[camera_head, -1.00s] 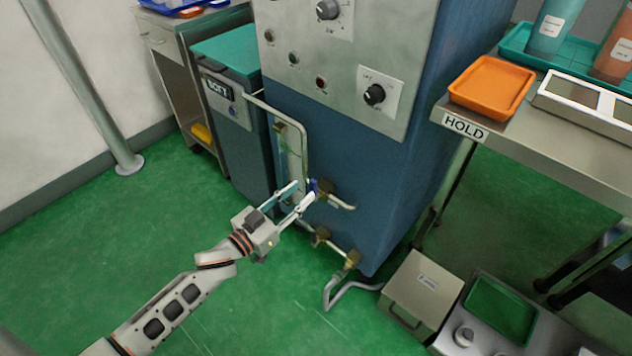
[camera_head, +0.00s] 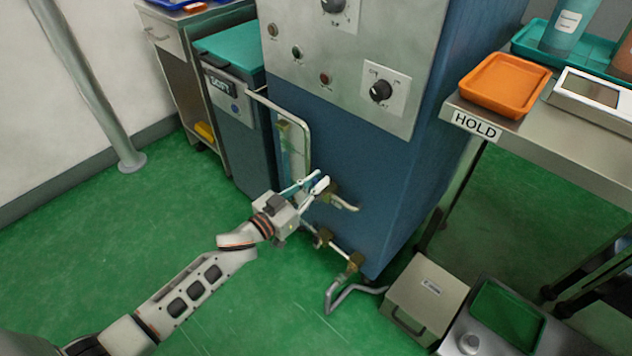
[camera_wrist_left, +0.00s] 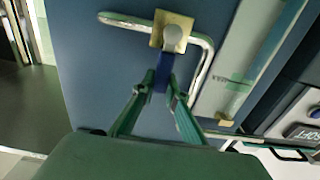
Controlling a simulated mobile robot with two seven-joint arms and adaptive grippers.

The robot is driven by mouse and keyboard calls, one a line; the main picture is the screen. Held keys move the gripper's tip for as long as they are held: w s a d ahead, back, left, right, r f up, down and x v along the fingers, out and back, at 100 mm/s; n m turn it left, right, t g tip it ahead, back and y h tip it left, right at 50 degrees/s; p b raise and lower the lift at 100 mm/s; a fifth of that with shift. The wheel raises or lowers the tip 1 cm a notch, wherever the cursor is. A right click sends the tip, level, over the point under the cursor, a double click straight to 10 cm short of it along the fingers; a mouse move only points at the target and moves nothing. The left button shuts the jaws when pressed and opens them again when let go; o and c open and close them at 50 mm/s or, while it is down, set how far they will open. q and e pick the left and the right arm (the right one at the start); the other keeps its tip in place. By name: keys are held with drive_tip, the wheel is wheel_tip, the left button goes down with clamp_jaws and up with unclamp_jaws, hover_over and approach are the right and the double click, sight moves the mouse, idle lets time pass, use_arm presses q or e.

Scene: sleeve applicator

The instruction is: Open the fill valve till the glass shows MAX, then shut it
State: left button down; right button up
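The fill valve is a brass fitting with a blue lever on the blue machine's side. In the left wrist view the brass body (camera_wrist_left: 183,20) is at top centre and the blue lever (camera_wrist_left: 164,70) points toward me. My left gripper (camera_head: 318,181) is at the valve; in the left wrist view its fingertips (camera_wrist_left: 160,88) close on the lever from both sides. The lever is mostly hidden in the head view. The sight glass (camera_head: 293,150) stands upright behind a bent metal guard; it also shows in the left wrist view (camera_wrist_left: 255,65). My right gripper is not in view.
Lower brass valves (camera_head: 354,263) and a bent pipe (camera_head: 340,298) sit below. A grey box (camera_head: 428,290) stands on the floor at right. The steel HOLD table (camera_head: 545,130) carries an orange tray (camera_head: 505,84). A SOFT-labelled cabinet (camera_head: 240,130) stands left. Green floor is open in front.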

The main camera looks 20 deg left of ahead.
use_arm(q)
drive_tip(key=shift+s+d+f+m+p, duration=0.1)
drive_tip(key=shift+s+d+f+m, duration=0.1)
drive_tip(key=shift+d+m, duration=0.5)
drive_tip(key=shift+s+d+f+m+p, duration=0.15)
drive_tip(key=shift+d+m, duration=0.1)
drive_tip(key=shift+m, duration=0.85)
drive_tip(key=shift+s+d+f+m+p, duration=0.1)
drive_tip(key=shift+s+d+m, duration=0.1)
drive_tip(key=shift+d+m, duration=0.5)
drive_tip(key=shift+a, duration=0.2)
drive_tip(key=c, duration=2)
unclamp_jaws()
drive_tip(key=v, duration=1.2)
drive_tip(key=shift+r, duration=0.15)
